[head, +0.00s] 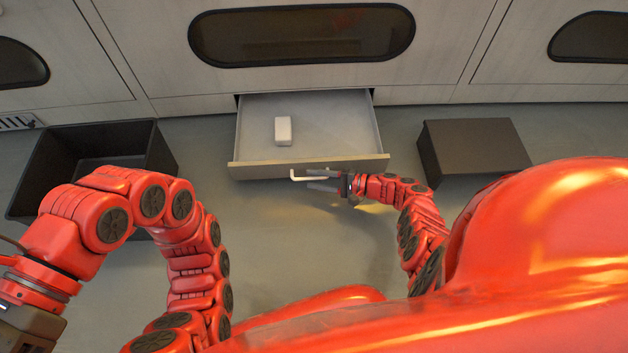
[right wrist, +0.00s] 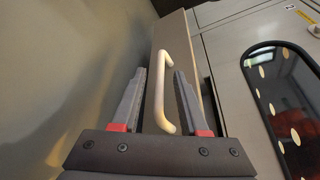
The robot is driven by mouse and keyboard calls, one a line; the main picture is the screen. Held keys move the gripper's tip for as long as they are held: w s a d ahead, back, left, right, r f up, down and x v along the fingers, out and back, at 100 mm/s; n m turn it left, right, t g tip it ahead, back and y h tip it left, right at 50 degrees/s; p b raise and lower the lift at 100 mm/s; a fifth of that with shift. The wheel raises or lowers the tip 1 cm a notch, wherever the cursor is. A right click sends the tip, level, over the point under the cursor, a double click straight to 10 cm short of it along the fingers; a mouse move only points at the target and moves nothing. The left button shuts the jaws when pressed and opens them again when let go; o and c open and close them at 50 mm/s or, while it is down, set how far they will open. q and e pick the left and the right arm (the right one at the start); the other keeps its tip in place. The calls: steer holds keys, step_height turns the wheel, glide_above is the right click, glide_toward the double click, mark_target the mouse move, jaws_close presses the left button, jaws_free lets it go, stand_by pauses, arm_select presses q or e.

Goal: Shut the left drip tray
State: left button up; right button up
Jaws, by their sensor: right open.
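A grey drip tray (head: 338,115) is pulled out below the middle dark window in the head view. A small white block (head: 283,130) lies inside it. Its front panel (head: 250,170) has a pale bar handle (head: 300,177). My right gripper (head: 318,180) is open at the front panel, at the handle. In the right wrist view the pale handle (right wrist: 162,85) lies between the two open fingers of my right gripper (right wrist: 158,80), with visible gaps beside it. My left arm bends down to the lower left edge; its fingers are out of the picture.
A black open bin (head: 140,150) stands on the floor left of the tray. A dark closed box (head: 474,150) stands right of it. The cabinet wall (head: 150,40) with dark windows runs behind.

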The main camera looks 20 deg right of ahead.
steer(key=shift+w+a, duration=0.2)
steer(key=shift+a, duration=0.1)
jaws_close()
stand_by(1.3)
